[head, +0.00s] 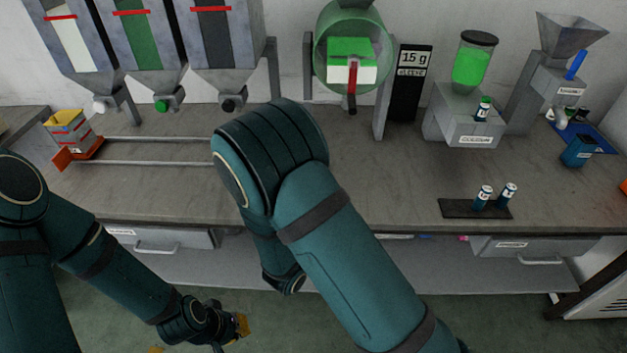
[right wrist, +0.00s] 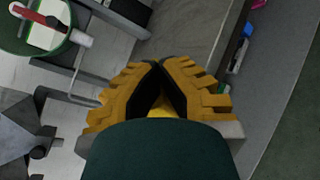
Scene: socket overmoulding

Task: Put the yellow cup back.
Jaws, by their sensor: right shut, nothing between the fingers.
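A square, cup-like container with a yellow rim (head: 66,118) and grey, red-striped sides stands in an orange-red carriage (head: 82,152) at the left of the bench in the head view. It is the only thing here that looks like the yellow cup; I cannot be sure it is. My left gripper (head: 242,324) is low in front of the bench, well away from it, and its jaws are too small to read. My right gripper (right wrist: 160,66) shows in the right wrist view, its yellow fingers shut with the tips together. In the head view my right arm hides it.
Rails (head: 160,163) run right from the carriage. Three hoppers (head: 135,40) hang above them. A green drum (head: 352,60), a scale display (head: 411,80) and a green-filled dispenser (head: 470,105) stand at the back. Two small bottles stand on a black mat (head: 455,209).

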